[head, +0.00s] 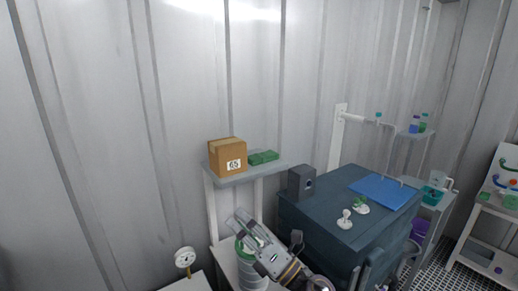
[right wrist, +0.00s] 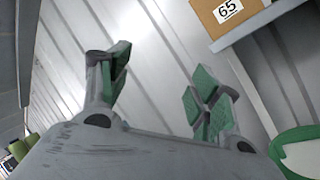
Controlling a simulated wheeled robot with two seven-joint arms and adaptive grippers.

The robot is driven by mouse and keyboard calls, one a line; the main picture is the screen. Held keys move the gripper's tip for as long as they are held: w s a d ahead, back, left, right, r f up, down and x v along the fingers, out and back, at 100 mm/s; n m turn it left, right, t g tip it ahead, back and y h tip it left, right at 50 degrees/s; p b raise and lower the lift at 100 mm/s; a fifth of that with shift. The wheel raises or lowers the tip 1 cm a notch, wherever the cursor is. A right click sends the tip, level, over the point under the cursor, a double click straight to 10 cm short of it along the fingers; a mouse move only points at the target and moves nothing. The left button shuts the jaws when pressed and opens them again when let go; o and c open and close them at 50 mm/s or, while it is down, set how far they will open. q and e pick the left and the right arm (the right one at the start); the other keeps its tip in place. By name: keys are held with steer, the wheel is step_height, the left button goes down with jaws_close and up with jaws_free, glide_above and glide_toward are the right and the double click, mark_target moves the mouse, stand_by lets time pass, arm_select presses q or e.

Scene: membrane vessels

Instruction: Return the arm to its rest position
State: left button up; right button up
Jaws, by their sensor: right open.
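My right gripper (head: 245,229) is at the lower middle of the head view, pointing up and to the left. In the right wrist view its two green-padded fingers (right wrist: 162,82) are spread apart with nothing between them. It is in front of the grey wall, below the shelf, and overlaps a white and green container (head: 250,278) in the head view. I cannot tell whether they touch. The container's green rim also shows in the right wrist view (right wrist: 285,142). My left gripper is not in view.
A cardboard box (head: 226,158) marked 65 and green items (head: 263,157) sit on a shelf (head: 238,178). A dark blue cabinet (head: 318,217) carries a blue sheet (head: 382,191) and small white pieces (head: 345,219). A gauge (head: 184,257) stands lower left. The upper left shows bare wall.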

steer(key=w+d+f+m+t+h, duration=0.2)
steer(key=d+f+m+h, duration=0.2)
steer(key=d+m+h, duration=0.45)
steer(key=w+d+f+m+t+h, duration=0.3)
steer(key=d+m+h, duration=0.3)
steer(key=m, duration=0.5)
steer(key=s+d+f+m+g+h, duration=0.25)
steer(key=d+f+m+g, duration=0.2)
steer(key=f, duration=0.25)
steer(key=s+d+f+m+g+h, duration=0.1)
steer(key=s+d+f+m+g, duration=0.3)
steer(key=f, duration=0.3)
steer(key=s+d+f+m+g, duration=0.2)
steer(key=s+f+m+g, duration=0.15)
steer(key=s+f, duration=0.4)
steer(key=s+d+f+m+g, duration=0.15)
steer(key=s+f+g, duration=0.25)
steer(key=s, duration=0.7)
step_height(320, 180, down, 34)
steer(key=s+g, duration=0.1)
steer(key=s, duration=0.1)
steer(key=s+d+f, duration=0.2)
steer(key=s+f, duration=0.7)
steer(key=s, duration=0.2)
steer(key=s+d+f+g, duration=0.1)
steer(key=s+d+f, duration=0.1)
steer(key=s+f, duration=0.8)
steer(key=shift+s+g+y, duration=0.3)
steer(key=shift+s, duration=0.35)
